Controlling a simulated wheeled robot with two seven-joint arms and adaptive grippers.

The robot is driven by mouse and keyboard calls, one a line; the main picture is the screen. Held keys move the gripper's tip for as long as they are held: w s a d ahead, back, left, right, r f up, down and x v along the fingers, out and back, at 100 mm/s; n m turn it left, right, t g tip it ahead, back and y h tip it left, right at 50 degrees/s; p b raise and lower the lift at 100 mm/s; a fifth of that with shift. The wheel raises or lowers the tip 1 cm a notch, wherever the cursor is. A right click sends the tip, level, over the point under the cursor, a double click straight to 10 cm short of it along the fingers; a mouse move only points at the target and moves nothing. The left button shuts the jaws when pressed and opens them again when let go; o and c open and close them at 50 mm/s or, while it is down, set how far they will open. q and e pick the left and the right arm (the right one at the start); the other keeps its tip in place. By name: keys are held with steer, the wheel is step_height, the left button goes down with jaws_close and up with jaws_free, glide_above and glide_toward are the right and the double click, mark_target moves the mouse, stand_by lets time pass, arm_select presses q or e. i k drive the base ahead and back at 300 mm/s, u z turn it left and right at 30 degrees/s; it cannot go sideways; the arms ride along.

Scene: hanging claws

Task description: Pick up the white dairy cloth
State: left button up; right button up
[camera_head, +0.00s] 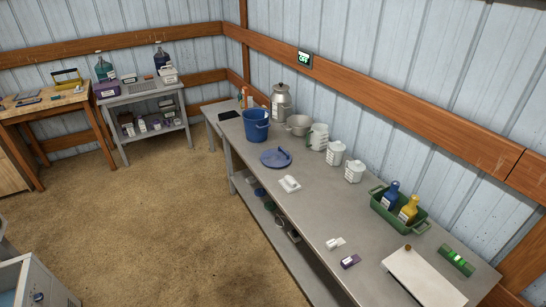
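A small folded white item (289,184), which looks like the white dairy cloth, lies on the long grey table (300,225) near its front edge. It sits just in front of a round blue lid (276,157). A smaller white item (335,243) lies further along the table, beside a small purple-and-white item (350,261); I cannot tell what either is. Neither of my grippers is in view.
A grey cabinet (35,283) stands lower left. The floor (165,225) between is clear.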

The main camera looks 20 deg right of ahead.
mark_target(289, 183)
steer(key=i, duration=2.1)
steer(key=z, duration=2.4)
